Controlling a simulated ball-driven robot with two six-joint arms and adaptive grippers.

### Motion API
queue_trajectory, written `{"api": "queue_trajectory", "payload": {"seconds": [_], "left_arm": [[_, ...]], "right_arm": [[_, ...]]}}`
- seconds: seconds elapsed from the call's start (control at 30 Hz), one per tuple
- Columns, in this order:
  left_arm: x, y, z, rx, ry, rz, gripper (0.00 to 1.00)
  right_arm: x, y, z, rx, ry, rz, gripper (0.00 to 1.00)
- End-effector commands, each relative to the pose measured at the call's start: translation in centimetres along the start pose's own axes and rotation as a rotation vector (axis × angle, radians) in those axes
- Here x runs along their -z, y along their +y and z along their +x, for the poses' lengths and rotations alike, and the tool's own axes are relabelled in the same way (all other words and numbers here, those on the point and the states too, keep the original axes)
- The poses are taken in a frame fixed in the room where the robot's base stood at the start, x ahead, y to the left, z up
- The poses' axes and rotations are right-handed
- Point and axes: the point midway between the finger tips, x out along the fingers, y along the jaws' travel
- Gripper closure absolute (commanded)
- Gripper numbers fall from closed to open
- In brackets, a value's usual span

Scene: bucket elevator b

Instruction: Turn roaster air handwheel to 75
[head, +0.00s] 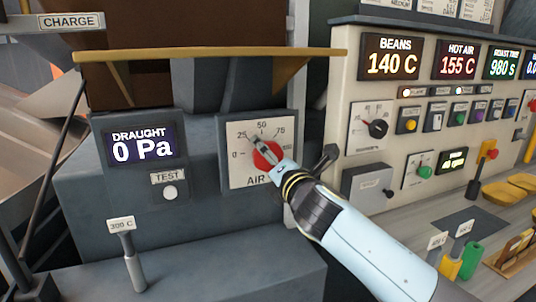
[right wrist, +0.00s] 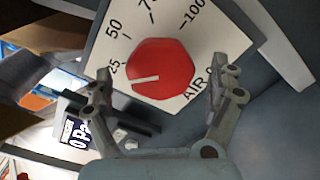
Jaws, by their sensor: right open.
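The red air handwheel (head: 269,155) sits on a white dial plate (head: 238,178) marked 0 to 100 in the head view, partly hidden by my right gripper (head: 264,152). In the right wrist view the handwheel (right wrist: 165,62) is a red faceted knob. Its white pointer line points left, just below the 25 mark. My right gripper (right wrist: 162,88) is open, with one finger on each side of the knob. A gap shows between each finger and the knob; I cannot tell how far the tips are from the plate. My left gripper is not in view.
A draught display (head: 142,146) reading 0 Pa and a test button (head: 170,192) are left of the dial. A yellow-brown ledge (head: 210,54) juts out above. A dark lever (head: 325,158) is close right of the dial. The control panel (head: 345,140) stands further right.

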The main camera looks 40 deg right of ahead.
Motion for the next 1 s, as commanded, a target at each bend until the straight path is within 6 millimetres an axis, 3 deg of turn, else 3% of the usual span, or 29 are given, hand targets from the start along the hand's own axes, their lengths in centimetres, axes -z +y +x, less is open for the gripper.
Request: {"api": "queue_trajectory", "payload": {"seconds": [0.2,0.47,0.87,1.0], "left_arm": [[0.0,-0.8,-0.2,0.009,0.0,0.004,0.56],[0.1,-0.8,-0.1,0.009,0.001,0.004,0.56],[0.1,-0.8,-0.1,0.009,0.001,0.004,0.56],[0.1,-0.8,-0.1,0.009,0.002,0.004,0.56]], "right_arm": [[0.0,0.0,1.7,0.0,0.001,0.001,0.09],[0.0,-0.1,1.8,0.0,0.001,0.002,0.09],[0.0,-0.1,1.8,0.001,0.001,0.002,0.61],[0.0,-0.1,1.8,0.001,0.001,0.005,0.65]]}}
